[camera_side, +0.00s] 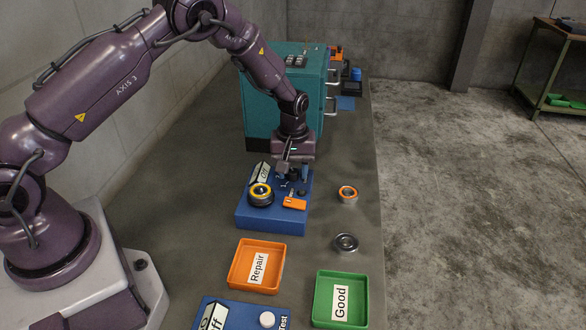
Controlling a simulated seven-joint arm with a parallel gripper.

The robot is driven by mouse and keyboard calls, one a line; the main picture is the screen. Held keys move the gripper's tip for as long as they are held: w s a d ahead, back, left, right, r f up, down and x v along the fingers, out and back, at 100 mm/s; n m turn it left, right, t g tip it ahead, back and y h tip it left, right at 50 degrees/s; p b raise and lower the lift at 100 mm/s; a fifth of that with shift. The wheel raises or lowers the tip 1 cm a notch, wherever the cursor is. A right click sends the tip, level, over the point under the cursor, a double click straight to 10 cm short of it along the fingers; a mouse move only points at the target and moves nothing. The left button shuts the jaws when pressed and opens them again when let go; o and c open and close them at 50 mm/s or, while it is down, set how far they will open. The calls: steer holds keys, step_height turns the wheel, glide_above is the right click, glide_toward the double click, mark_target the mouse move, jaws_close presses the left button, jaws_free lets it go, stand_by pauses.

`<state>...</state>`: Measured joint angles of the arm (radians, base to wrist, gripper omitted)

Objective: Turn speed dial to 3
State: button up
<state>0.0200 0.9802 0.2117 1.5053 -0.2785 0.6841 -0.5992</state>
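A blue control box (255,219) stands on the bench under my arm. Small white markings show on its top near my gripper (292,174), where the speed dial seems to be. The dial itself is small, dark and partly hidden, so its setting cannot be read. My gripper points down at the back right part of the box top, very close to it. Its fingers are too small and dark to tell whether they are open or shut, or whether they touch the dial.
A yellow-and-black round part (260,194) and an orange piece (294,203) are on the box. An orange Repair tray (236,264) and green Good tray (361,300) lie in front. Two ring parts (348,194) (346,243) lie right. A teal cabinet (258,105) stands behind.

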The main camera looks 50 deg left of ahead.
mark_target(293, 171)
steer(key=shift+o, duration=0.7)
steer(key=shift+r, duration=0.1)
step_height(293, 171, up, 13)
steer(key=s+d+r+m+t, duration=0.2)
steer(key=s+r+m, duration=0.3)
steer(key=s, duration=0.8)
steer(key=s+d+r+m+t, duration=0.3)
steer(key=s+d+r+m, duration=0.1)
steer(key=s+r, duration=0.8)
steer(key=shift+s+m+t, duration=0.3)
steer(key=shift+s+m, duration=0.5)
steer(key=shift+s, duration=0.25)
